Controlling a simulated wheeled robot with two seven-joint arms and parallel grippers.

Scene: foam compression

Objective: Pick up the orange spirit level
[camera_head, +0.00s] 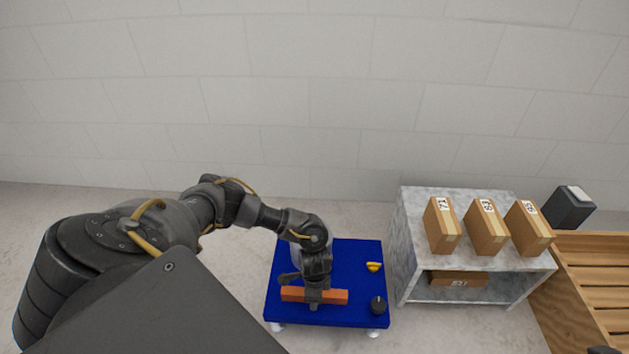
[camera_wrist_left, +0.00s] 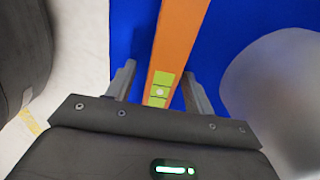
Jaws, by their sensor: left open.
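The orange spirit level (camera_head: 335,296) lies flat on a blue-topped table (camera_head: 345,256), running left to right near the table's front in the head view. In the left wrist view, the level (camera_wrist_left: 178,38) has a yellow-green vial section close to the gripper. My left gripper (camera_head: 314,303) is over the middle of the level. In the left wrist view, the open fingers of my left gripper (camera_wrist_left: 157,74) are on either side of the level, with a gap visible on the left side. Whether the right finger touches it is unclear.
A small yellow object (camera_head: 373,267) and a black round object (camera_head: 378,306) are on the table's right side. A grey shelf (camera_head: 402,235) with cardboard boxes (camera_head: 485,230) stands to the right, beside a wooden slatted structure (camera_head: 595,270). A dark bin (camera_head: 568,210) is behind.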

